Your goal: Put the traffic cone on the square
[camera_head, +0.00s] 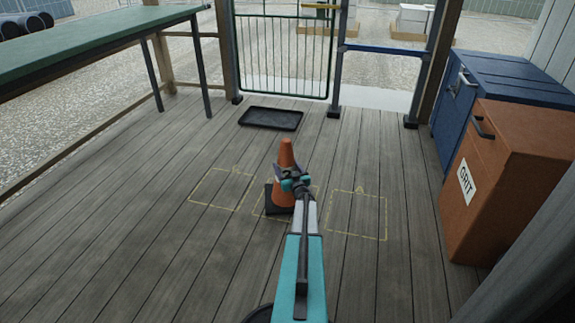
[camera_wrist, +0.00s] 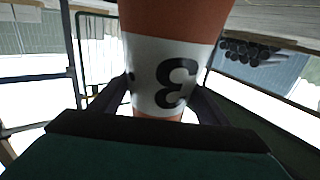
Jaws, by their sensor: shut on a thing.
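The orange traffic cone (camera_head: 286,156) stands upright with a dark square base, over the left part of the middle yellow-outlined square (camera_head: 262,213). I cannot tell whether its base touches the deck. My gripper (camera_head: 288,178) is shut on the cone around its upper part. In the wrist view the cone's white band with an upside-down black "3" (camera_wrist: 170,80) sits between the fingers of my gripper (camera_wrist: 162,100). A left yellow square (camera_head: 221,190) and a right yellow square (camera_head: 357,215) are empty. My arm hides part of the middle square.
A black tray (camera_head: 271,119) lies on the deck behind the cone. An orange grit bin (camera_head: 510,180) and a blue chest (camera_head: 490,95) stand at the right. A green-topped table (camera_head: 90,45) is at the left, a gate (camera_head: 282,55) at the back. The deck around the squares is clear.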

